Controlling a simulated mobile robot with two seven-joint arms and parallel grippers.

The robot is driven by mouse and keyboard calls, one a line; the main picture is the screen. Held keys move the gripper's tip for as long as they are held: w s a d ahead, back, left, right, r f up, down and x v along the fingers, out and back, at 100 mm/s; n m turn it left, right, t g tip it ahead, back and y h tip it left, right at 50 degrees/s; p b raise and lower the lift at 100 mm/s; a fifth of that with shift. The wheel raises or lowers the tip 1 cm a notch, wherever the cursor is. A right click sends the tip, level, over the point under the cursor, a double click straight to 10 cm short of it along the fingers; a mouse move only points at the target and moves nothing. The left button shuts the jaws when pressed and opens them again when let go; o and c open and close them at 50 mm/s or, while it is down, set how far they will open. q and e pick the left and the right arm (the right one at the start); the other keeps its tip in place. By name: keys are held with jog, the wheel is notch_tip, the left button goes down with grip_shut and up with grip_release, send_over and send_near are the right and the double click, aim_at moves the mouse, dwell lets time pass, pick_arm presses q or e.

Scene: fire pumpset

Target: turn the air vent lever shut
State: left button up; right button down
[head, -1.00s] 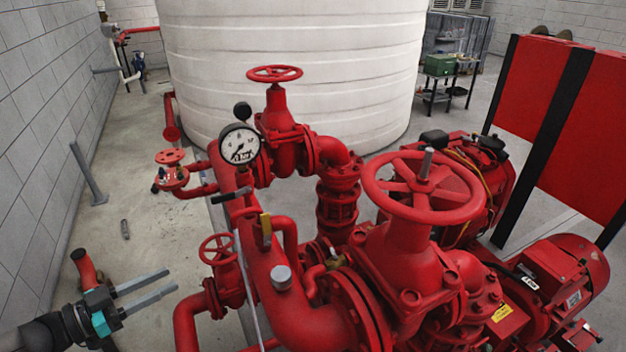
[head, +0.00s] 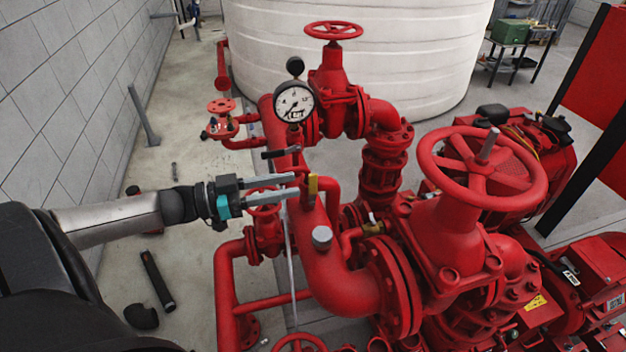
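A small upright yellow lever (head: 312,187) stands on the red pipe under the pressure gauge; I take it for the air vent lever, though no label shows. A black lever handle (head: 281,153) sticks out to the left just above it, below the gauge. My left gripper (head: 297,185) comes in from the left, its two grey fingers parallel with a gap between them. The tips point right and end close to the yellow lever; whether they touch it I cannot tell. Nothing shows between the fingers. My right gripper is not in view.
The pressure gauge (head: 294,102) stands above the levers. A small red handwheel (head: 262,200) is partly hidden behind my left gripper. A grey-capped fitting (head: 322,237) sits on the pipe below. The large red handwheel (head: 481,168) is to the right.

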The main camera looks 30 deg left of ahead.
aim_at(313, 197)
pick_arm(q)
jog(key=shift+x, duration=3)
grip_shut()
